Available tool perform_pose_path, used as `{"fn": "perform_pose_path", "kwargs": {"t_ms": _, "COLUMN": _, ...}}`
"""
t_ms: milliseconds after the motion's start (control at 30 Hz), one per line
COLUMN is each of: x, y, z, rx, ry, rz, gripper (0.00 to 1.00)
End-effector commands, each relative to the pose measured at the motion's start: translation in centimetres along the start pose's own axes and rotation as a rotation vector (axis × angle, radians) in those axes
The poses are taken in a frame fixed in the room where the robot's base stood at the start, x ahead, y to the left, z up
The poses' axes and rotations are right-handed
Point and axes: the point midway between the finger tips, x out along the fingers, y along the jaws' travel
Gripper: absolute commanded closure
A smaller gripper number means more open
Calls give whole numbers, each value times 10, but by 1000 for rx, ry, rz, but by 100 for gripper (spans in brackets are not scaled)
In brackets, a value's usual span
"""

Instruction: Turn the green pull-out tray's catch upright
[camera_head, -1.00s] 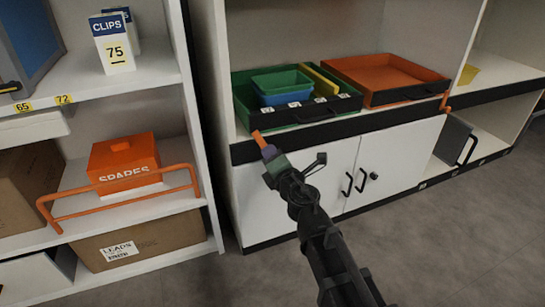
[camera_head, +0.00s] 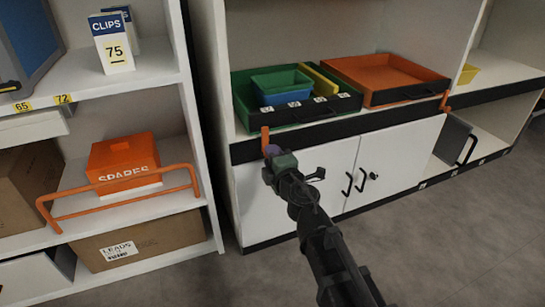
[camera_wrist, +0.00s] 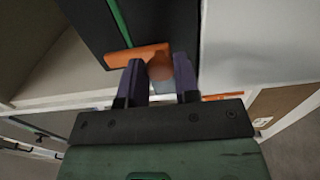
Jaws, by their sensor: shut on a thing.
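The green pull-out tray (camera_head: 242,92) sits on the cabinet shelf, with a dark front. Its orange catch (camera_head: 265,137) is at the left end of the dark front strip and stands about upright in the head view. In the wrist view the catch (camera_wrist: 132,56) is an orange bar with a rounded brownish knob (camera_wrist: 160,68) between the fingertips. My gripper (camera_head: 271,150) is at the catch's lower end. In the wrist view its purple fingers (camera_wrist: 160,77) are shut on the knob. The fingers partly hide the knob.
An orange tray (camera_head: 395,74) sits right of the green one, with another orange catch (camera_head: 445,101) at its right. Small green and blue bins (camera_head: 283,95) lie in the green tray. White cabinet doors (camera_head: 330,180) are below. A shelf unit with an orange rail (camera_head: 125,203) stands left.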

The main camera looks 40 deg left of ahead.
Motion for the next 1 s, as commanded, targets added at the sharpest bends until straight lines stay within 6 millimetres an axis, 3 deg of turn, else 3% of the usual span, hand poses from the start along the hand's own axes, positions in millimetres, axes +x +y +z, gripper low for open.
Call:
{"fn": "perform_pose_path", "kwargs": {"t_ms": 233, "x": -1, "y": 0, "z": 0, "rx": 0, "ry": 1, "rz": 0, "gripper": 94}}
{"fn": "perform_pose_path", "kwargs": {"t_ms": 267, "x": -1, "y": 0, "z": 0, "rx": 0, "ry": 1, "rz": 0, "gripper": 68}}
{"fn": "perform_pose_path", "kwargs": {"t_ms": 400, "x": -1, "y": 0, "z": 0, "rx": 0, "ry": 1, "rz": 0, "gripper": 47}}
{"fn": "perform_pose_path", "kwargs": {"t_ms": 767, "x": -7, "y": 0, "z": 0, "rx": -1, "ry": -1, "rz": 0, "gripper": 47}}
{"fn": "perform_pose_path", "kwargs": {"t_ms": 1000, "x": -55, "y": 0, "z": 5, "rx": -1, "ry": -9, "rz": 0, "gripper": 47}}
